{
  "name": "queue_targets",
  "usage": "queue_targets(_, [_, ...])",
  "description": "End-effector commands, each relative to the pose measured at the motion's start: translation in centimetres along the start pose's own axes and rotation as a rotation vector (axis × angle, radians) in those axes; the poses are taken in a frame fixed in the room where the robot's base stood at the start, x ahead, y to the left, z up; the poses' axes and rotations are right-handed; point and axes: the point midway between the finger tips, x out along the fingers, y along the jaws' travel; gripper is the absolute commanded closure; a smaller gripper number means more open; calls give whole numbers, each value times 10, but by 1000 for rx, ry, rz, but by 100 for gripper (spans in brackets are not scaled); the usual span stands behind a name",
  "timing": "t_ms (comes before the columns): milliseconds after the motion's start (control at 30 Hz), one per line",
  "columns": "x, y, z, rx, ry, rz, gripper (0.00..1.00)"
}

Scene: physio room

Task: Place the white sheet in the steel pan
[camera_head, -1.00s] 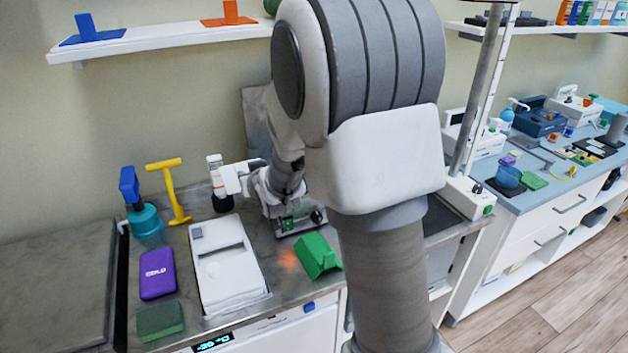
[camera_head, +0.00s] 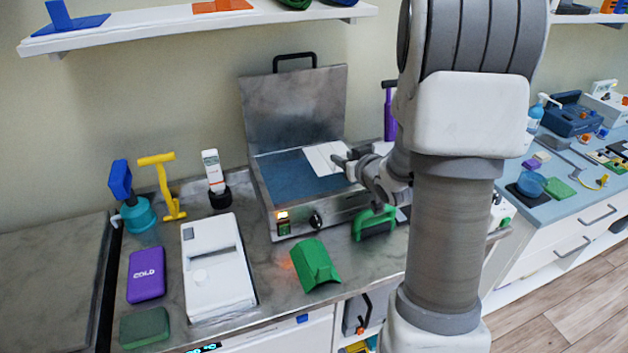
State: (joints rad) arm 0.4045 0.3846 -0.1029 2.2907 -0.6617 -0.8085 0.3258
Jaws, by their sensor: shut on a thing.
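The white sheet (camera_head: 325,158) is flat and pale, held out over the right back part of the steel pan. My gripper (camera_head: 346,163) is shut on the sheet's right edge. The steel pan (camera_head: 262,200) is a rectangular box on the counter with its lid (camera_head: 292,108) standing open at the back. Blue shows inside the pan. A lit switch and a black knob are on its front. I cannot tell whether the sheet touches the blue surface.
A green block (camera_head: 314,265) lies in front of the pan, and a green-handled tool (camera_head: 374,224) stands at its right. A white device (camera_head: 216,267), a purple cold pack (camera_head: 147,275) and a white bottle (camera_head: 213,171) are to the left. A shelf (camera_head: 200,24) hangs above.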

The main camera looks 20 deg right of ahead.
Motion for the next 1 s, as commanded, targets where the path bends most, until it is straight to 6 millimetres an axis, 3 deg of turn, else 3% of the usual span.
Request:
queue_targets(100, [-11, 17, 7, 5, -4, -3, 100])
queue_targets(267, [-13, 22, 14, 8, -7, -12, 100])
queue_targets(367, [0, 14, 18, 8, -8, -17, 100])
queue_targets(700, [76, -28, 36, 6, -9, -18, 100])
queue_targets(833, [94, -36, 39, 7, -7, -14, 100])
queue_targets(1000, [102, -40, 44, 8, -8, -12, 100])
